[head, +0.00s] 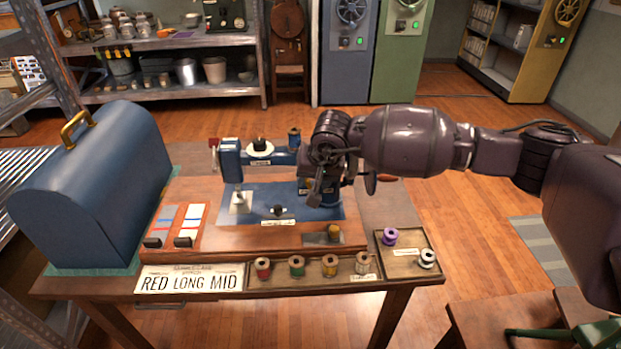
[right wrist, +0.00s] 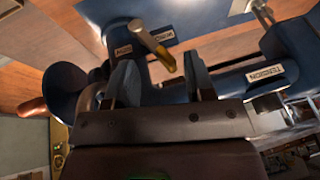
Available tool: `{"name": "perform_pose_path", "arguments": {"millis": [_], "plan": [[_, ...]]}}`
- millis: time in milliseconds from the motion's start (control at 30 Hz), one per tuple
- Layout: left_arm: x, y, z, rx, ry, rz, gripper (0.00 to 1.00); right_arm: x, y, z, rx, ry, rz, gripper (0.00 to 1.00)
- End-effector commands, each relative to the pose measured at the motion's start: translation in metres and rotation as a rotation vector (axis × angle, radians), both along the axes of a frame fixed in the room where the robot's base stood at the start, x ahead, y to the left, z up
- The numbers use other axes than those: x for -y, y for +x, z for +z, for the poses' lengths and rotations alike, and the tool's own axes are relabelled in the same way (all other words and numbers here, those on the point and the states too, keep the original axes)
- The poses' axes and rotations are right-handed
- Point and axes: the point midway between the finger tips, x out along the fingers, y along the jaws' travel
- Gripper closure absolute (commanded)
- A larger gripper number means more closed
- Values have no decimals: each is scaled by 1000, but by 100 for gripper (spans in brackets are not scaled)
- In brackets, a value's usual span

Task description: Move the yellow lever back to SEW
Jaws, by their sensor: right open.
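The yellow lever (right wrist: 152,44) sticks out from the blue sewing machine (right wrist: 220,84) in the right wrist view, with a pale metal shaft and a yellow tip. My right gripper (right wrist: 160,84) is open, and the lever's tip lies between its two fingers in that picture; I cannot tell whether either finger touches it. In the head view the blue machine (head: 271,158) stands on a wooden base, and my right gripper (head: 335,184) hangs at its right end, hiding much of that part. The SEW mark cannot be made out. My left gripper is out of view.
A blue domed case (head: 95,190) stands at the table's left. Thread spools (head: 297,266) stand in a front tray, with more in a right tray (head: 408,270). A card (head: 190,279) reads RED LONG MID.

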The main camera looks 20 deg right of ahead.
Motion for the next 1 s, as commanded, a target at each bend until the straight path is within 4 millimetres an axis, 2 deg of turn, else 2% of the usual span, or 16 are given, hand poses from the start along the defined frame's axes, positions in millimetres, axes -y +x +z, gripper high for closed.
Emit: {"name": "perform_pose_path", "arguments": {"millis": [1000], "plan": [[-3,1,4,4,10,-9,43,26,-7,-1,-2,-1,0,51]]}}
